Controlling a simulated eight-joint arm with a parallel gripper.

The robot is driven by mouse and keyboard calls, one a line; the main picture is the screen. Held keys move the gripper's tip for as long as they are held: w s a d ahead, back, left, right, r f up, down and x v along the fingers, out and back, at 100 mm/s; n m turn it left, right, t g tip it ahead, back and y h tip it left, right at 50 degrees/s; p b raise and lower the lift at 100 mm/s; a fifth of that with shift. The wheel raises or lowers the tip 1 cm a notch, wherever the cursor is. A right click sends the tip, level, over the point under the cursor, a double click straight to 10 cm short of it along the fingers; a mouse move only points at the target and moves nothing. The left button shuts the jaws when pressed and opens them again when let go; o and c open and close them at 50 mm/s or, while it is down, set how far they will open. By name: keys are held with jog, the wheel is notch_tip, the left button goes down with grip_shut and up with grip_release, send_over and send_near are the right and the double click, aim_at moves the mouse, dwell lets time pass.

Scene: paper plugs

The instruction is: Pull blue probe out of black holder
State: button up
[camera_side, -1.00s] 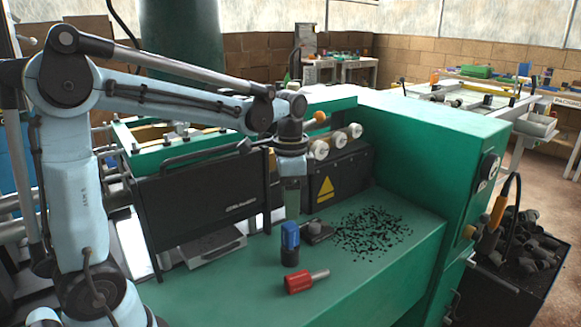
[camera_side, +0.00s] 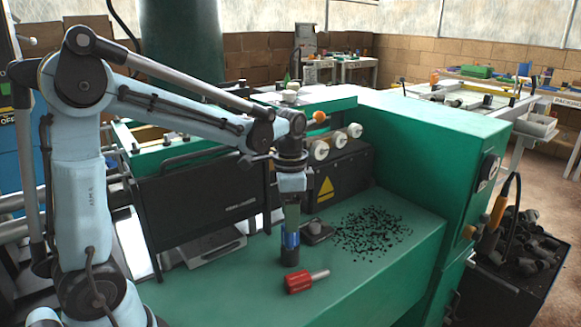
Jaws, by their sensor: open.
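The black holder (camera_side: 289,257) stands upright on the green machine bed. The blue probe (camera_side: 290,240) sits upright in it; only its upper part shows above the holder. My gripper (camera_side: 291,224) points straight down over the probe. Its fingers are open and their tips overlap the top of the probe in this view. Whether they touch it I cannot tell. The fingers hide the probe's top.
A red-handled tool (camera_side: 300,282) lies just in front of the holder. Black scraps (camera_side: 370,233) cover the bed further right. A black panel (camera_side: 325,180) stands behind.

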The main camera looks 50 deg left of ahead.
aim_at(290, 243)
jog(key=shift+f, duration=1.3)
jog(key=c, duration=0.9)
